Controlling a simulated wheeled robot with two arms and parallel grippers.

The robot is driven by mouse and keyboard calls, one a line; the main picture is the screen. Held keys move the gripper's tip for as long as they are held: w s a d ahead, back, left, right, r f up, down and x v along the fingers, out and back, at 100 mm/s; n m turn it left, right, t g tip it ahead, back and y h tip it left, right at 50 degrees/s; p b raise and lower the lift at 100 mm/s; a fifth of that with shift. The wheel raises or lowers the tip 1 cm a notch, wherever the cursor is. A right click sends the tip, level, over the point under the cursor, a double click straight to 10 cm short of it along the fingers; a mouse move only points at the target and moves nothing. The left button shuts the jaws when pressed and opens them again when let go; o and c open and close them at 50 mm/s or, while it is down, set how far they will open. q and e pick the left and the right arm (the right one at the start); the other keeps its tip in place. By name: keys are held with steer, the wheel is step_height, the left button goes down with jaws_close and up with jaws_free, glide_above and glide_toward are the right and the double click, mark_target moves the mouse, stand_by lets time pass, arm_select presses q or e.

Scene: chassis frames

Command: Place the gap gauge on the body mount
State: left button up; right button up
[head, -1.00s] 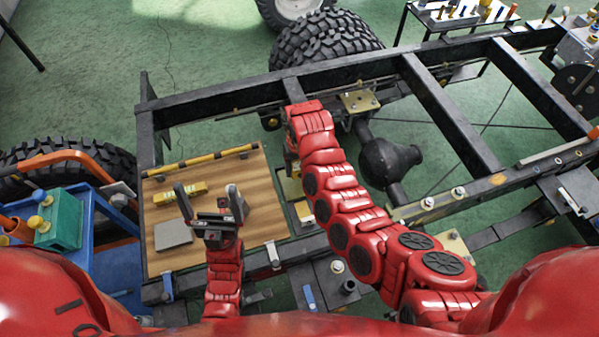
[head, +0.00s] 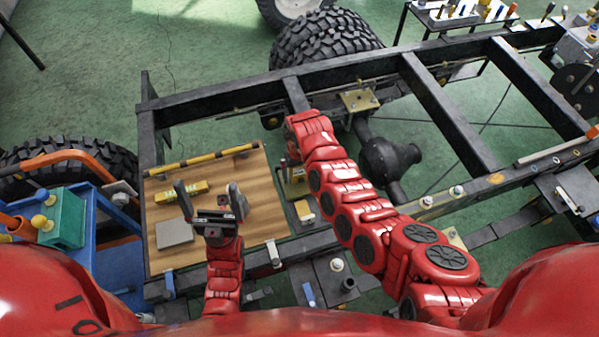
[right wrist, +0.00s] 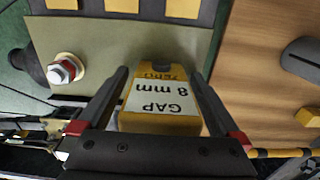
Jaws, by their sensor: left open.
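The gap gauge (right wrist: 160,97) is a yellow block with a white label reading "GAP 8 mm". In the right wrist view it sits between the fingers of my right gripper (right wrist: 157,75), which press against its two sides. Behind it is the olive plate of the body mount (right wrist: 95,45), with a bolt at its left. I cannot tell whether the gauge touches the plate. In the head view my right gripper (head: 287,172) is partly hidden by its arm, beside the wooden board. My left gripper (head: 209,192) is open and empty above the board.
Black frame rails (head: 235,88) surround the area. A blue cart (head: 100,235) stands at left.

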steer(key=shift+r, duration=0.15)
steer(key=shift+r, duration=0.1)
step_height(320, 180, up, 7)
steer(key=shift+r+b, duration=0.2)
steer(key=shift+b, duration=0.95)
step_height(320, 180, up, 3)
steer(key=shift+r+p, duration=0.15)
steer(key=shift+p, duration=0.5)
steer(key=shift+r, duration=0.6)
